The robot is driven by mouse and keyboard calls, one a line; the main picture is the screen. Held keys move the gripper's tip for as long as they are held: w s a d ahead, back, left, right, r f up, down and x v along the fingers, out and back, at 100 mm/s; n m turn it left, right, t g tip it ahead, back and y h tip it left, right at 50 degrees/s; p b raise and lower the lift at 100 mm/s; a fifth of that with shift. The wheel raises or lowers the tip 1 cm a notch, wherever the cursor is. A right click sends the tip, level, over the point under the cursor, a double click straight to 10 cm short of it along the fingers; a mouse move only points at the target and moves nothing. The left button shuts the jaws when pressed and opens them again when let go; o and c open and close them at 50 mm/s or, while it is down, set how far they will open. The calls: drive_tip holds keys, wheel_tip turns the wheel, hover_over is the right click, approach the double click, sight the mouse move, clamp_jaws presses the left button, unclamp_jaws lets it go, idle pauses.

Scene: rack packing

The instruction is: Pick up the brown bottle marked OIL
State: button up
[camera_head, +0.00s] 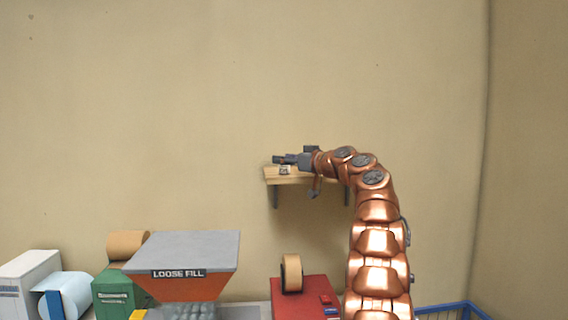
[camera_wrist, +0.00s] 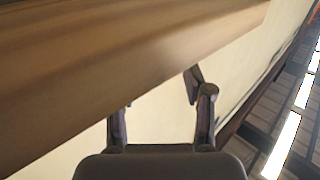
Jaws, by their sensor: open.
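I cannot make out a brown bottle marked OIL in either view. A small pale item with a dark mark (camera_head: 285,169) is at the front of the wooden wall shelf (camera_head: 273,180); it is too small to identify. My gripper (camera_head: 282,159) is at the shelf, just above that item in the picture, reaching in from the right. In the wrist view my gripper (camera_wrist: 158,105) is open, with only pale wall between its fingers. The shelf's wooden board (camera_wrist: 110,60) fills the upper left there, close to the fingers.
Below the shelf are a red tape dispenser (camera_head: 306,300), a grey and orange LOOSE FILL hopper (camera_head: 190,252) and a green machine with a brown roll (camera_head: 115,290). A blue wire basket (camera_head: 455,305) is at lower right. The wall above the shelf is bare.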

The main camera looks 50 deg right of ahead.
drive_tip(key=shift+w+d, duration=0.1)
drive_tip(key=shift+w, duration=0.25)
drive_tip(key=shift+w+d+f, duration=0.2)
drive_tip(key=shift+d+f, duration=0.2)
drive_tip(key=shift+d, duration=0.2)
drive_tip(key=shift+a+r, duration=0.3)
drive_tip(key=shift+a, duration=0.35)
drive_tip(key=shift+d, duration=0.3)
drive_tip(key=c, duration=0.3)
drive_tip(key=shift+a, duration=0.15)
drive_tip(key=shift+c, duration=1.1)
clamp_jaws()
